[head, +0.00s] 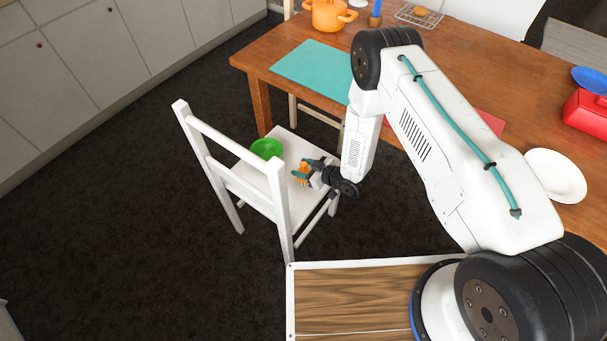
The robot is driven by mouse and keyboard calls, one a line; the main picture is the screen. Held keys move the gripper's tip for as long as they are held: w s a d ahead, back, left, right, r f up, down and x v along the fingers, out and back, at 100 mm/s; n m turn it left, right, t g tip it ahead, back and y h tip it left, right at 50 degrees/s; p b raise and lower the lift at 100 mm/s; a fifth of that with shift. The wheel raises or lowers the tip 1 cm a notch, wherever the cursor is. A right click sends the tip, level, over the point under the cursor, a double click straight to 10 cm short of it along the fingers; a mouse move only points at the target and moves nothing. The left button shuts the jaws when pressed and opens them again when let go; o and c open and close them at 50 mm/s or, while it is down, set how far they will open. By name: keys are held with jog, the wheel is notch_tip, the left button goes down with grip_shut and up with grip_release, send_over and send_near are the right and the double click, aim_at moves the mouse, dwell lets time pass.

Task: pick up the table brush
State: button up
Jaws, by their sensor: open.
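My gripper (299,173) is over the seat of a white chair (244,182), at the right side of the seat in the picture. Orange and teal parts show at its end, small in this view. Its jaws are open. I cannot make out the table brush for certain; it may be hidden by my gripper or arm, or be too small to tell. A green bowl (266,148) is on the chair seat, to the upper left of my gripper and apart from it.
The chair's backrest (232,182) rises left of my gripper. The wooden table (461,78) stands behind, with a teal mat (312,70), an orange pot (328,14), a white plate (556,175) and a red butter dish (588,114). Dark floor (130,240) is clear on the left.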

grip_shut()
jog(key=shift+r, duration=0.1)
